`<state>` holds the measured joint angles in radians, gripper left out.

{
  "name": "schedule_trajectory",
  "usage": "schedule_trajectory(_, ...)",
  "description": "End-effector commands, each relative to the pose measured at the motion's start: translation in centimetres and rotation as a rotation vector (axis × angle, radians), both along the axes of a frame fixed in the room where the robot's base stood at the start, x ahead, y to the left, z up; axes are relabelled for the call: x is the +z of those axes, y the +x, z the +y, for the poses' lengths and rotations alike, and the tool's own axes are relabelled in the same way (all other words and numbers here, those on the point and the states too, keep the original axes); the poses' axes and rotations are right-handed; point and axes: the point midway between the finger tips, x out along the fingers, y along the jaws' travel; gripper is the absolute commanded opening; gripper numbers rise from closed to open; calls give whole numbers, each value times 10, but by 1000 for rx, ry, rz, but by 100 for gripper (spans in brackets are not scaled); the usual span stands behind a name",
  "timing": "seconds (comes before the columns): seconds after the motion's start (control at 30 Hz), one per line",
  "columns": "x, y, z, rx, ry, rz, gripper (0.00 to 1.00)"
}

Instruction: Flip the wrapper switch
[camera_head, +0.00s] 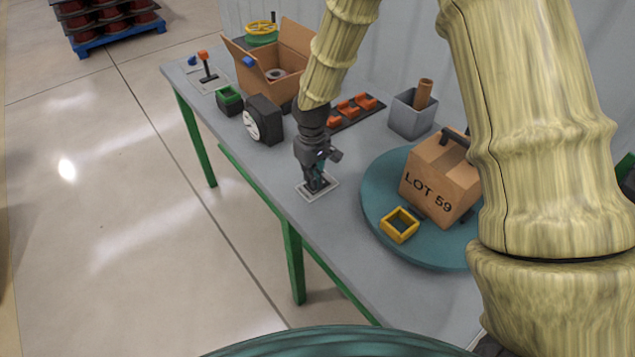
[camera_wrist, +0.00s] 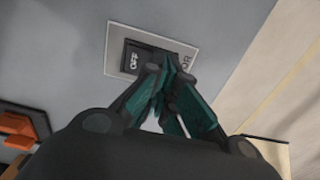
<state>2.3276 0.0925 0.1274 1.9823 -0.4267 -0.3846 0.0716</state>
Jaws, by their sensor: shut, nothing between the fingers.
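The wrapper switch (camera_wrist: 148,58) is a black rocker on a pale plate in the tabletop. In the wrist view the word OFF shows on its left part. The letters "OR" show on the plate at the right, and the rest of the label is hidden behind my fingers. In the head view the switch plate (camera_head: 331,188) lies near the table's front edge, mostly under my gripper (camera_head: 317,187). My gripper points down with its teal fingers shut and empty. In the wrist view the fingertips (camera_wrist: 163,65) overlap the right part of the rocker. I cannot tell whether they touch it.
A teal turntable (camera_head: 375,205) to the right bears a LOT 59 box (camera_head: 438,180) and a yellow square frame (camera_head: 399,225). A dial gauge (camera_head: 262,120), an open carton (camera_head: 262,85), orange parts (camera_head: 357,107) and a grey bin (camera_head: 408,118) stand behind. The grey table (camera_head: 270,180) is bare left of the switch.

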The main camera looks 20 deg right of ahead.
Motion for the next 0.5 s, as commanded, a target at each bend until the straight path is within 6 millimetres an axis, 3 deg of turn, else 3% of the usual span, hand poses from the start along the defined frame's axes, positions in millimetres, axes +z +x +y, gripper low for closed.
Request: schedule_trajectory(0.5,-6,0,0,0,0,0,0)
